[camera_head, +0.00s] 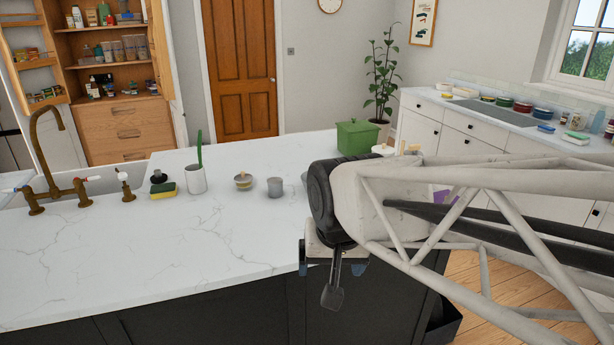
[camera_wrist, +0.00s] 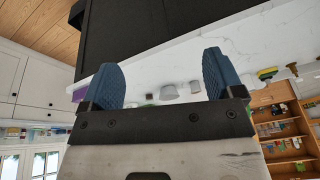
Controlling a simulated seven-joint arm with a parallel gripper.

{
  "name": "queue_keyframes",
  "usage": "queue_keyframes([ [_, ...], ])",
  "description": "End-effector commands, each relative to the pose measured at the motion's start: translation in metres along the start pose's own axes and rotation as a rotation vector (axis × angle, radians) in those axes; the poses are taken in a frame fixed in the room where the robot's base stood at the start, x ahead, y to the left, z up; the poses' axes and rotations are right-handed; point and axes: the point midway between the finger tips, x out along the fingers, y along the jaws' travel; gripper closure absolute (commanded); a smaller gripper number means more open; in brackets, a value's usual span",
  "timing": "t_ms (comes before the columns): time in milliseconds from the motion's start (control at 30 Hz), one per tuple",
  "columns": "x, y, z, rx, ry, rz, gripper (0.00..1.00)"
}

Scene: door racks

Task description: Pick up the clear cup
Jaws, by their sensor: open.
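A small greyish, see-through-looking cup (camera_head: 275,187) stands upright on the white marble counter (camera_head: 230,245), right of a small jar with a wooden-looking lid (camera_head: 243,181). It seems to be the clear cup. A pale edge just right of it is mostly hidden by my arm. My gripper (camera_head: 331,268) is at the counter's front edge, to the right of and nearer than the cup, touching nothing that I can see. In the wrist view my gripper (camera_wrist: 160,68) shows two blue fingers wide apart and empty. Small greyish vessels (camera_wrist: 168,92) stand beyond them; which is the cup is unclear.
A white cup with a green-handled brush (camera_head: 196,179), a sponge (camera_head: 163,190) and a brass tap (camera_head: 50,165) are to the left. The front middle of the counter is clear.

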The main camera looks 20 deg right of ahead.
Motion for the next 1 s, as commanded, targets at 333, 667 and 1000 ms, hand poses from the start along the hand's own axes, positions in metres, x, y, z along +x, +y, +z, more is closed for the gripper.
queue_keyframes([
  [333,0.025,-0.005,-0.131,0.552,0.133,-0.061,0.14],
  [667,0.067,0.007,-0.253,1.091,0.247,-0.179,0.14],
  [1000,0.128,0.038,-0.366,1.633,0.332,-0.368,0.14],
])
